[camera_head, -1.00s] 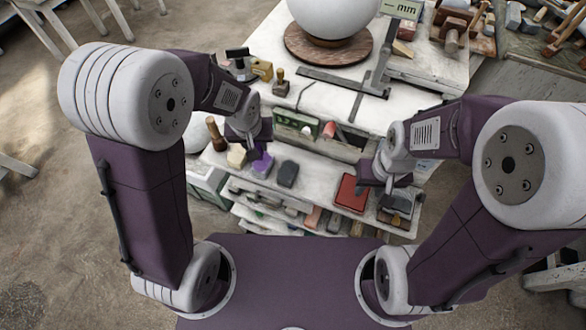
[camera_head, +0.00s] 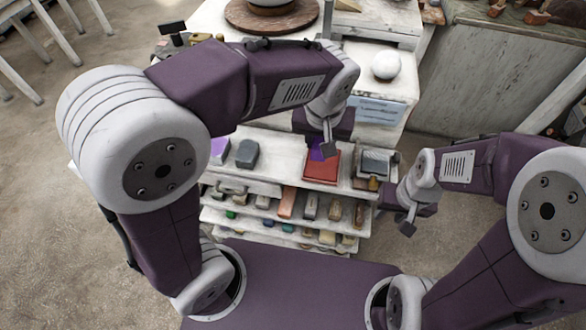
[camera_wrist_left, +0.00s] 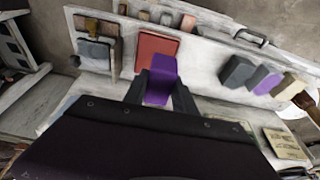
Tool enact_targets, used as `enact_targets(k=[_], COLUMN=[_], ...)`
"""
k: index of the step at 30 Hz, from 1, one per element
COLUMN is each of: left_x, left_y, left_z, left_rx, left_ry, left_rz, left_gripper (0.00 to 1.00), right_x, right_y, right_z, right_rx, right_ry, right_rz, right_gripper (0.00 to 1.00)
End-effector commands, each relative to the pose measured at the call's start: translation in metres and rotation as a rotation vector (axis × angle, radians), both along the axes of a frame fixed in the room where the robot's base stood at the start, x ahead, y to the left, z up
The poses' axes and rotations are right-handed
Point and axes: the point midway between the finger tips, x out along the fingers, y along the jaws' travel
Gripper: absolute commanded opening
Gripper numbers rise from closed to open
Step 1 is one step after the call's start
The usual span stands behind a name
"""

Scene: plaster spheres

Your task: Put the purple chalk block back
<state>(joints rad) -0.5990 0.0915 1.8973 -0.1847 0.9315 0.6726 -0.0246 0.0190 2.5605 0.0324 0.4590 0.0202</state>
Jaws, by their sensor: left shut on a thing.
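My left gripper (camera_head: 328,147) is shut on a purple chalk block (camera_head: 318,152). In the left wrist view the held purple block (camera_wrist_left: 162,80) sits between the two dark fingers, in front of the red pad (camera_wrist_left: 158,47). In the head view the block overlaps the upper edge of the red pad (camera_head: 321,168); whether they touch I cannot tell. A paler purple block (camera_head: 219,150) stands on the top shelf to the left, beside a dark grey block (camera_head: 247,153). My right gripper (camera_head: 407,220) is off the right end of the shelves, its jaw gap unclear.
Lower shelves (camera_head: 275,215) hold several coloured blocks. A grey tray (camera_head: 374,162) lies right of the red pad. A white sphere (camera_head: 386,65) and a blue label (camera_head: 378,110) are behind.

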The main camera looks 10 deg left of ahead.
Motion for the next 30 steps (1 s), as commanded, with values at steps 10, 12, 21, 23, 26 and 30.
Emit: enact_targets(k=[10, 12, 21, 23, 26, 30], left_x=[0.008, 0.015, 0.039, 0.040, 0.040, 0.039], left_y=[0.025, 0.044, 0.102, 0.105, 0.106, 0.106], left_z=[-0.021, -0.033, -0.070, -0.072, -0.073, -0.096], left_rx=[0.001, 0.001, 0.000, -0.001, 0.000, 0.001], left_ry=[0.003, 0.003, 0.000, -0.001, -0.001, 0.004], left_rz=[-0.006, -0.004, -0.010, -0.013, -0.015, -0.014], left_gripper=[0.00, 0.00, 0.00, 0.00, 0.00, 0.00], right_x=[0.000, 0.000, 0.000, 0.000, 0.000, 0.000], right_y=[0.000, 0.000, 0.000, 0.000, 0.000, 0.000], right_z=[-0.005, -0.005, -0.005, -0.005, -0.005, -0.009], right_rx=[0.000, 0.000, 0.000, 0.000, 0.000, 0.000], right_ry=[-0.001, -0.001, -0.001, -0.001, -0.001, -0.001], right_rz=[0.000, 0.000, 0.000, 0.000, 0.000, 0.000], right_gripper=[0.36, 0.36, 0.36, 0.36, 0.36, 0.36])
